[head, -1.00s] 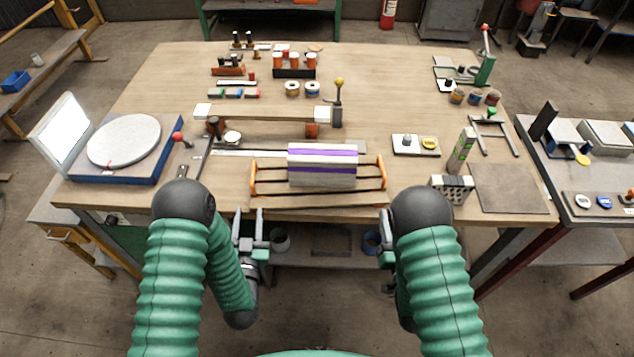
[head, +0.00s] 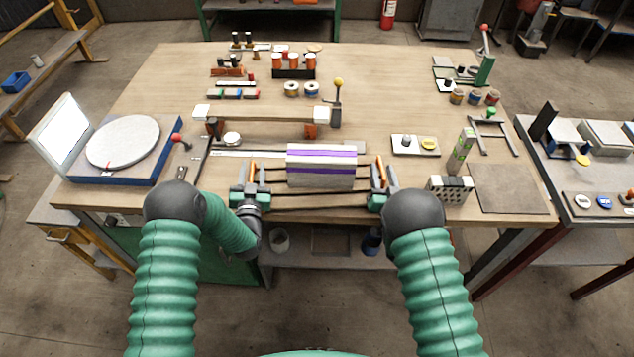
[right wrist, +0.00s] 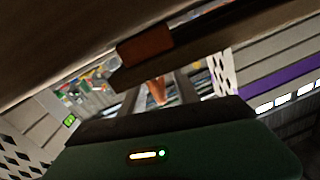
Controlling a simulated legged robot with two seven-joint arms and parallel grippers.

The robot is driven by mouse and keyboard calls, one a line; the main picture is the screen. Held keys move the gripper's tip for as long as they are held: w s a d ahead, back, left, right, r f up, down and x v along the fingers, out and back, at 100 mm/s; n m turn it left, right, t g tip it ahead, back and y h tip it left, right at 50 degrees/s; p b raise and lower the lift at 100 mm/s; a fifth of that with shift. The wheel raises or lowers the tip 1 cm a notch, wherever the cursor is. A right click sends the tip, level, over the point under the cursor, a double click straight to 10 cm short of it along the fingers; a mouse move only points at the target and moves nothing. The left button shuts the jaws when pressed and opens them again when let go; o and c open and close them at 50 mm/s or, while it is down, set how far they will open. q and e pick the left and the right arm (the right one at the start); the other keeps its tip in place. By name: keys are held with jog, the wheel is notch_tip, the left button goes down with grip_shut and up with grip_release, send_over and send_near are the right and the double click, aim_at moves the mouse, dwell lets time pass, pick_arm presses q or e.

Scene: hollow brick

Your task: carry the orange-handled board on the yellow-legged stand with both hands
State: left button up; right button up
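The board with orange handles lies on the wooden bench top (head: 420,90) near its front edge. Dark rods (head: 310,207) join its ends, and a pale block with purple stripes (head: 321,168) sits on it. My left gripper (head: 251,178) is at the left orange handle (head: 252,168), fingers apart on either side of it. My right gripper (head: 381,178) is at the right orange handle (head: 379,165). In the right wrist view the orange handle (right wrist: 156,88) shows between the spread fingers, with gaps. I cannot single out a yellow-legged stand under the board.
A long pale beam on orange supports (head: 265,115) stands behind the board. A turntable (head: 123,142) is at left. A perforated block (head: 449,189) and grey mat (head: 508,188) lie at right. A side table with yellow legs (head: 88,262) stands front left.

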pick_arm(q)
grip_shut()
pick_arm(e)
grip_shut()
dwell(1.2)
